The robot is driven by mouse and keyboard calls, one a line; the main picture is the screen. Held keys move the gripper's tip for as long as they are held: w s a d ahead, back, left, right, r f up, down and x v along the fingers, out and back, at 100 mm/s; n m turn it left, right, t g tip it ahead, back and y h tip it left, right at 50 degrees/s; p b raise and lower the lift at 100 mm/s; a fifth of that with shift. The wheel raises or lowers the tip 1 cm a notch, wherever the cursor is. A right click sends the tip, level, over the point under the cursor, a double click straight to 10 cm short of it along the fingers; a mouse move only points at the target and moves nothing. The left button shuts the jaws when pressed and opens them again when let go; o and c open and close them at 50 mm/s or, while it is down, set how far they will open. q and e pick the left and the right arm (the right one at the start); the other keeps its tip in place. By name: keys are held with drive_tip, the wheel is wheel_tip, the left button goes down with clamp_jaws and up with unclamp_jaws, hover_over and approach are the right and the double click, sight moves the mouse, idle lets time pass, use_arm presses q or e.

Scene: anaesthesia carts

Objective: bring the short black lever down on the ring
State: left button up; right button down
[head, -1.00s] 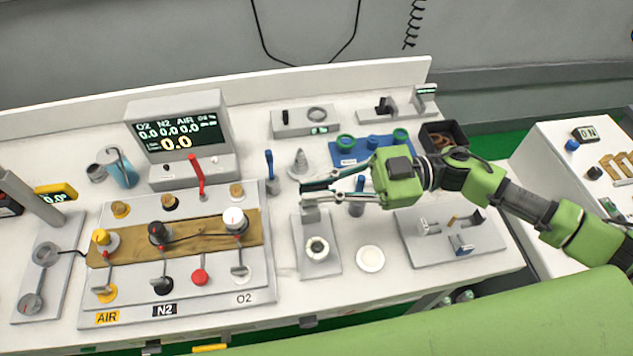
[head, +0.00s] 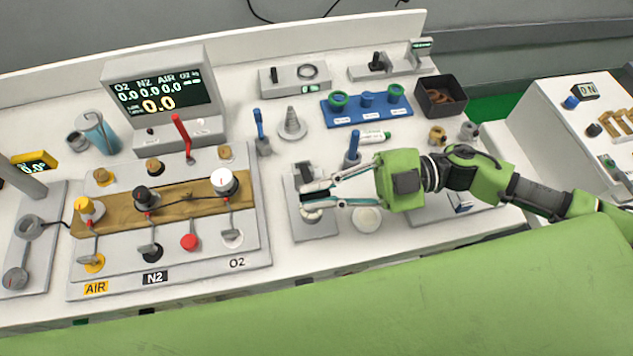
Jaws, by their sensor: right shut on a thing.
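The short black lever (head: 306,173) is on a small grey plate (head: 318,232) right of the gas panel. Its black upper part shows just behind my right gripper's fingertips; the rest is hidden by the fingers. The pale ring (head: 311,215) stands on the near part of the same plate, partly covered by the nearer finger. My right gripper (head: 310,195) reaches in from the right over this plate and is shut on the lever. I cannot tell whether the lever touches the ring. My left gripper is not in view.
The gas panel (head: 262,250) is close on the left. A blue tray (head: 343,118) and a black bin (head: 441,97) are farther back.

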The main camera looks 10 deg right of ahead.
drive_tip(key=shift+s+f, duration=0.1)
idle(0.3)
drive_tip(key=c, duration=2.1)
unclamp_jaws()
drive_tip(key=shift+c, duration=0.2)
drive_tip(key=d, duration=1.2)
